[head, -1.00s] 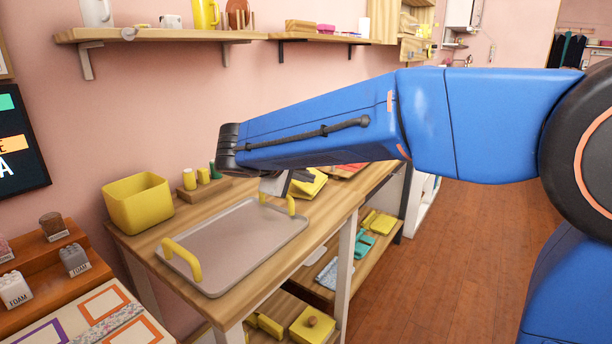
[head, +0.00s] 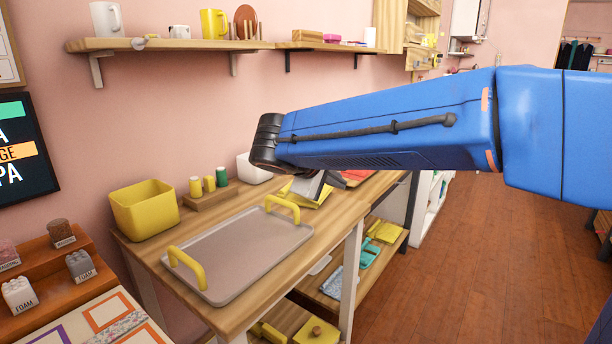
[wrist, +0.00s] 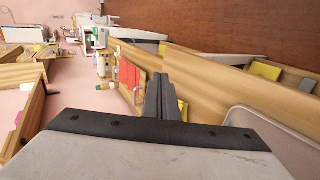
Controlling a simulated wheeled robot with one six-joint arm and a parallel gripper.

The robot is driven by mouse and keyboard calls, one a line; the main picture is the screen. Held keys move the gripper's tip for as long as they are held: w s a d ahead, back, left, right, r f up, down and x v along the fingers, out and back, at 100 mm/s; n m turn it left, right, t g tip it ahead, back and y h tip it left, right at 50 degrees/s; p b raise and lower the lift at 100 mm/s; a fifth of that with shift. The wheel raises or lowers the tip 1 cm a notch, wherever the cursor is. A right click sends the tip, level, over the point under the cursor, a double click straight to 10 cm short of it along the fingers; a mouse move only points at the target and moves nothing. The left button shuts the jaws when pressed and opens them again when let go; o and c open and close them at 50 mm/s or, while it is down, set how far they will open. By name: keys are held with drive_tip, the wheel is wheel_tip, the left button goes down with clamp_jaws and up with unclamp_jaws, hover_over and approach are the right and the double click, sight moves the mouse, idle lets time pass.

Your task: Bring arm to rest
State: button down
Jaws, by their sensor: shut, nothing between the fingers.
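My blue arm (head: 390,125) reaches across the head view from the right, over the wooden table (head: 335,235). Its wrist end is above the far side of the grey tray, and the arm hides most of my gripper there. In the wrist view my gripper (wrist: 163,92) shows two dark fingers pressed together with nothing between them. The gripper is clear of the table and touches nothing that I can see.
A grey tray (head: 240,252) with yellow handles lies on the table. A yellow bin (head: 145,210) and small spools (head: 209,184) stand behind it. A wall shelf (head: 180,44) holds mugs above. Open wooden floor (head: 480,250) lies to the right.

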drive_tip(key=s+d+f+m+g+y, duration=0.1)
drive_tip(key=s+d+f+m+g, duration=0.1)
drive_tip(key=s+d+f, duration=0.4)
drive_tip(key=s+d+f+m+g+y, duration=0.1)
drive_tip(key=s+d+f+m+g, duration=0.1)
drive_tip(key=s+d, duration=0.65)
drive_tip(key=s+d+f+m+y, duration=0.2)
drive_tip(key=s+f, duration=0.3)
drive_tip(key=s, duration=0.3)
drive_tip(key=s+d+f+m+y, duration=0.2)
drive_tip(key=s+d+f+m, duration=0.1)
drive_tip(key=s, duration=0.4)
drive_tip(key=shift+s+f+m+y, duration=0.4)
drive_tip(key=shift+f+m, duration=0.2)
drive_tip(key=shift+f, duration=0.4)
drive_tip(key=shift+w+r, duration=0.1)
